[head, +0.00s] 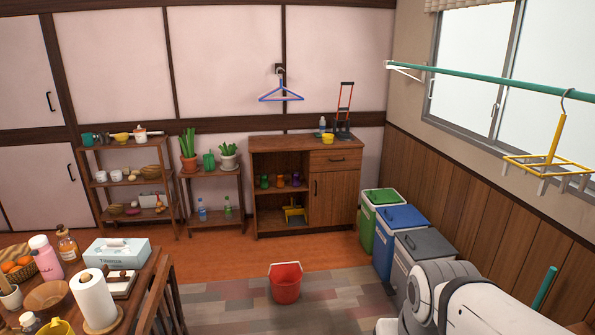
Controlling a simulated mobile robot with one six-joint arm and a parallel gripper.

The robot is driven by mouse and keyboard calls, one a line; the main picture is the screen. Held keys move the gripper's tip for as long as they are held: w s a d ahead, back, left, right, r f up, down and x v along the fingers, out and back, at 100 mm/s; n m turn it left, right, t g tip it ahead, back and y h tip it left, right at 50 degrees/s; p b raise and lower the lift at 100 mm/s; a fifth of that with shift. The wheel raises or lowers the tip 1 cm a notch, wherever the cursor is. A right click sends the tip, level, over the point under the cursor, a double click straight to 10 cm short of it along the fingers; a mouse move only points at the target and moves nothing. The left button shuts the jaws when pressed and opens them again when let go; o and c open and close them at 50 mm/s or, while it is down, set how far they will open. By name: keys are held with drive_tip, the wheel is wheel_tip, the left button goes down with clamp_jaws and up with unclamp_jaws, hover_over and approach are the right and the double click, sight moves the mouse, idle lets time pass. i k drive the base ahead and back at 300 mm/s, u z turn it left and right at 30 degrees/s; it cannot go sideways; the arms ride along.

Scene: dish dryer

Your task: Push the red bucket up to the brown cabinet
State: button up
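The red bucket (286,287) stands upright on the grey patchwork floor in the lower middle of the head view, its handle raised. The brown cabinet (335,201) stands against the back wall, behind the bucket and slightly to its right. It has open shelves on the left and a drawer over a door on the right. A strip of bare floor lies between bucket and cabinet, so they are apart. A white arm part of mine fills the lower right corner, to the right of the bucket. My gripper does not show.
Green, blue and grey bins (404,227) line the right wall beside the cabinet. A plant stand (215,222) and a shelf rack (128,190) stand left of the cabinet. A cluttered table (150,275) is at lower left. The orange-brown floor (285,256) before the cabinet is clear.

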sight(285, 277)
drive_tip(key=u, duration=0.15)
drive_tip(key=i, duration=0.5)
drive_tip(key=u, duration=0.1)
drive_tip(key=k, duration=0.85)
drive_tip(key=u, duration=0.2)
drive_tip(key=i, duration=3.35)
